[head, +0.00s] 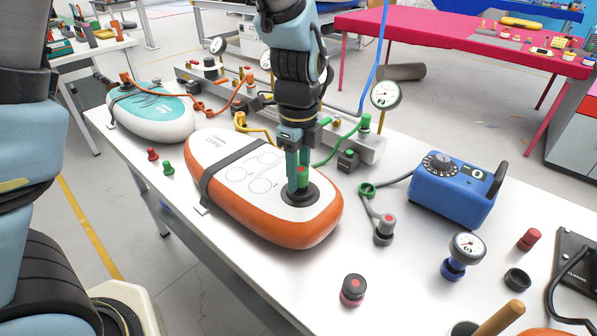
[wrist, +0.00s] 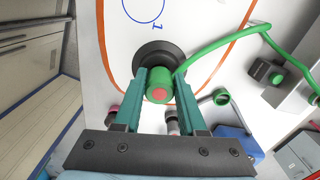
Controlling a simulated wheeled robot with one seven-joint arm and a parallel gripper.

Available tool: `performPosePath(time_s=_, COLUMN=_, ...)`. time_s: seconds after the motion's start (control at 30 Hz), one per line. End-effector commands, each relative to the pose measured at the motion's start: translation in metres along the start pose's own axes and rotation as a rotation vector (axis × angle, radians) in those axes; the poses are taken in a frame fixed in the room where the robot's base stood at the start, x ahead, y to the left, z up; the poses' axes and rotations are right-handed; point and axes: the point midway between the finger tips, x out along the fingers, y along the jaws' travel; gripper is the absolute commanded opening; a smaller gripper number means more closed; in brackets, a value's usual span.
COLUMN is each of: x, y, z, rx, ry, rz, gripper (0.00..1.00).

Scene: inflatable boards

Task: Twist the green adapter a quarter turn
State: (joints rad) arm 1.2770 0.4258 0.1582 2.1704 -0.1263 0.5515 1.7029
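The green adapter (head: 302,178) with a red end sits upright at the dark round valve (head: 300,196) of the orange-edged white board (head: 240,170). My gripper (head: 298,172) points down over it. In the wrist view the adapter (wrist: 160,88) lies between my two teal fingertips (wrist: 160,80), which touch it on both sides. The black valve ring (wrist: 158,55) shows behind it. A green hose (wrist: 215,45) runs from beside the adapter off to the right. The seating of the adapter in the valve is partly hidden by the fingers.
A black strap (head: 225,165) crosses the board. A blue pump (head: 458,190) with a grey hose and green ring (head: 367,190) stands to the right. A manifold with gauges (head: 385,94) lies behind. Loose caps and a gauge (head: 467,246) stand on the white table.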

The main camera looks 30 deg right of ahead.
Motion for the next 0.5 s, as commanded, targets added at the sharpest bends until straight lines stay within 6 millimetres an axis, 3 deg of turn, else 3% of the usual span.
performPosePath(time_s=0.07, x=-0.0002, y=-0.0001, z=0.0, rx=0.0, ry=0.0, rz=0.0, gripper=0.32)
performPosePath(time_s=0.33, x=-0.0002, y=-0.0001, z=0.0, rx=0.0, ry=0.0, rz=0.0, gripper=0.02)
performPosePath(time_s=0.5, x=0.0001, y=-0.0002, z=0.0002, rx=0.008, ry=0.0, rz=-0.001, gripper=0.0)
